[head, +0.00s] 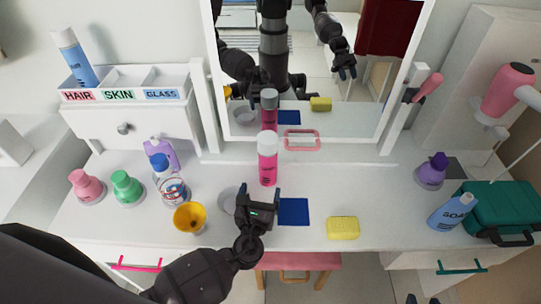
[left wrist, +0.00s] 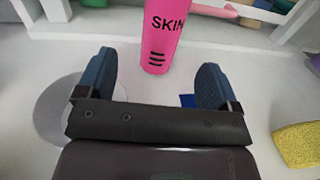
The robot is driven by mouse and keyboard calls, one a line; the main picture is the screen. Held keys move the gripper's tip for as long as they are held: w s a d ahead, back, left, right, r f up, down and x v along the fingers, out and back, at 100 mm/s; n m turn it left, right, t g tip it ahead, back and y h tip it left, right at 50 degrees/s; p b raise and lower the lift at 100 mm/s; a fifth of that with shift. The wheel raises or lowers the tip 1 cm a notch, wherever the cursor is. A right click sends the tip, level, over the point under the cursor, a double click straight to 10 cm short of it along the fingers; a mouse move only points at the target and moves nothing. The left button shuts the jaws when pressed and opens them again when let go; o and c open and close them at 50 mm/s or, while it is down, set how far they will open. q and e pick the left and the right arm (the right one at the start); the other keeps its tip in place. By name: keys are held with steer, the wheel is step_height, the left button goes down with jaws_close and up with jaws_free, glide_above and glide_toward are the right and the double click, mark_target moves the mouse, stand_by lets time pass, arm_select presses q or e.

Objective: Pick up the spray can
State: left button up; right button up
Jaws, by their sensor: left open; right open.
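A pink spray can (head: 268,167) with a white cap stands upright on the white dressing table in front of the mirror. In the left wrist view the pink spray can (left wrist: 157,45) shows the word SKIN, with its top out of frame. My left gripper (head: 258,190) is open and empty just in front of the can, its fingers pointing toward it. In the left wrist view the can stands beyond and between the fingertips (left wrist: 155,75), apart from them. My right gripper (head: 412,299) only just shows at the bottom edge, away from the table items.
A blue can (head: 75,56) stands in the HAIR compartment of a tray (head: 130,97) labelled HAIR, SKIN and GLASS. A grey round dish (head: 228,198), yellow cup (head: 189,218), blue square (head: 294,211) and yellow sponge (head: 342,228) lie near the left gripper. The mirror (head: 300,60) stands behind.

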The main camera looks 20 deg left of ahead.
mark_target(266, 170)
arm_select(q)
steer(key=w, duration=0.3)
steer(key=shift+w+a+r, duration=0.15)
steer(key=shift+w, duration=0.05)
steer(key=shift+w+a, duration=0.1)
steer(key=shift+w, duration=0.25)
steer(key=w, duration=0.5)
steer(key=shift+a+r, duration=0.1)
steer(key=shift+r, duration=0.2)
steer(key=shift+w+a, duration=0.1)
steer(key=shift+w, duration=0.3)
steer(key=shift+c, duration=0.8)
steer(key=c, duration=0.7)
steer(key=shift+c, duration=1.4)
arm_select(e)
steer(key=shift+s+d+f, duration=0.1)
steer(key=shift+s+f, duration=0.05)
steer(key=shift+s, duration=0.3)
steer(key=shift+s+d+f, duration=0.1)
steer(key=shift+s+f, duration=0.05)
steer(key=shift+s, duration=0.3)
arm_select(q)
steer(key=shift+r, duration=0.1)
arm_select(e)
steer(key=shift+w, duration=0.1)
